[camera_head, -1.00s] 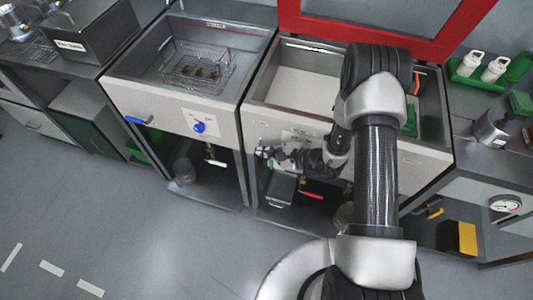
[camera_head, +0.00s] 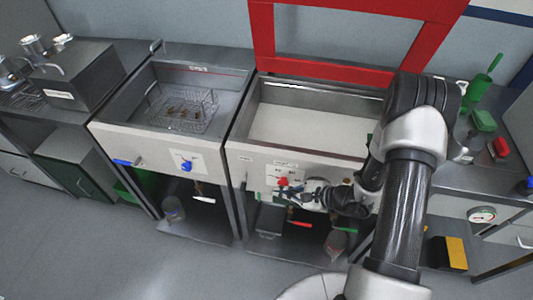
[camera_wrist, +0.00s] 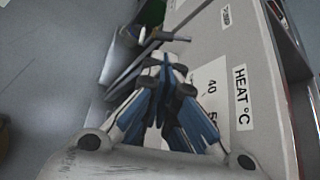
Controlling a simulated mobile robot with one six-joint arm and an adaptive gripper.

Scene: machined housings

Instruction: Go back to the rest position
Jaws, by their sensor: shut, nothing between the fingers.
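My gripper (camera_head: 282,195) is in front of the front panel of the right basin (camera_head: 240,160), close to a red knob (camera_head: 283,181) in the head view. In the wrist view my gripper (camera_wrist: 172,62) has its blue-and-grey fingers together, with nothing between them. Beside the fingers is the pale panel with a "HEAT °C" label (camera_wrist: 242,98) and a dial plate marked 40. My arm reaches down over the right side of that basin and hides part of it. I cannot tell whether the fingertips touch the panel.
The left basin (camera_head: 105,128) holds a wire basket (camera_head: 185,108) and has a blue knob (camera_head: 187,167). A red frame (camera_head: 330,70) stands behind the right basin. A dark box (camera_head: 75,75) sits at far left. Green and red items are on the right counter. Floor at lower left is clear.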

